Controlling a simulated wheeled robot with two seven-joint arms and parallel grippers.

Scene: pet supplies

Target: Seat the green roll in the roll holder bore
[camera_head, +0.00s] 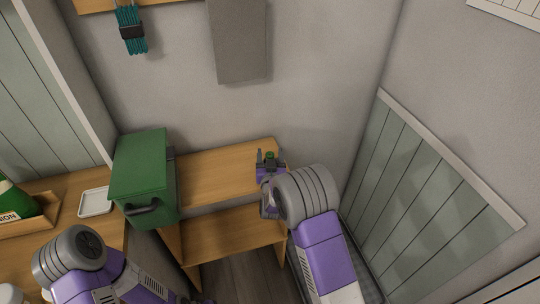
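My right gripper (269,158) is over the right end of the wooden shelf, close to the wall. A small green piece, apparently the green roll (269,154), shows between its dark fingers. It is too small to tell whether the fingers touch it. I cannot make out the roll holder or its bore; my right gripper and arm cover that end of the shelf. My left arm comes in at the lower left. Only a dark sliver, perhaps its gripper (197,300), shows at the bottom edge.
A green box (142,172) with a dark handle stands left of the shelf (215,174). A white tray (95,202) and a wooden tray (44,217) with a green item lie on the left table. A teal bundle (131,31) and a grey panel (238,42) hang on the wall. The shelf's middle is clear.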

